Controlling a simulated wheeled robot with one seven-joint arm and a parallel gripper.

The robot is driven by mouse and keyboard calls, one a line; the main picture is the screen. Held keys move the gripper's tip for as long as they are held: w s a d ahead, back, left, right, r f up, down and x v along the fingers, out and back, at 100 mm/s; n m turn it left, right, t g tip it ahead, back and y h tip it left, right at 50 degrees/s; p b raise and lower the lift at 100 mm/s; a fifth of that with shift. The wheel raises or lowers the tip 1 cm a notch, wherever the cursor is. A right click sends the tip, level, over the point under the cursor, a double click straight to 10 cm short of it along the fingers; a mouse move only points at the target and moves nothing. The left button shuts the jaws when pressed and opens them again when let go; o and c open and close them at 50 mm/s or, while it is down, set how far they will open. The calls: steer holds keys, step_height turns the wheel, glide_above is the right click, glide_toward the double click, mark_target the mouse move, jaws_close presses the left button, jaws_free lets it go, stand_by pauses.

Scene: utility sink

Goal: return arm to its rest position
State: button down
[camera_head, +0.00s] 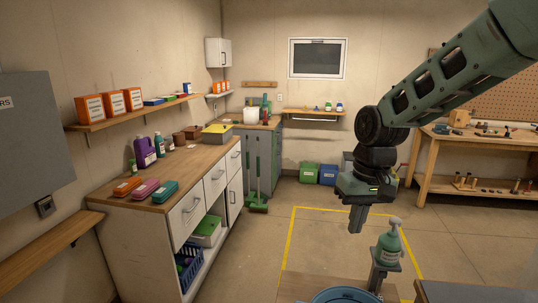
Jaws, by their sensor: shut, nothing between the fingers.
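My gripper (356,219) hangs from the arm at the right of the head view, pointing down, with its fingers together and nothing between them. It is in the air, above and left of a green pump bottle (389,249). The bottle has a pale pump top and stands upright on a small grey stand (379,272). The gripper looks apart from the bottle. My arm reaches in from the upper right corner.
A blue round basin (345,296) shows at the bottom edge, cut off by the frame. A cabinet (140,230) with bottles and boxes on top stands left. A wooden workbench (470,152) stands at the back right. The yellow-outlined floor (320,240) is mostly clear.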

steer(key=s+a+f+n+b, duration=0.2)
steer(key=s+f+n, duration=0.1)
steer(key=s, duration=1)
steer(key=s+a+f+n+b, duration=0.2)
steer(key=s+f+b, duration=0.1)
steer(key=s, duration=1.1)
steer(key=shift+a+f+n+b, duration=0.25)
steer(key=shift+f+n+b, duration=0.15)
steer(key=shift+f, duration=0.3)
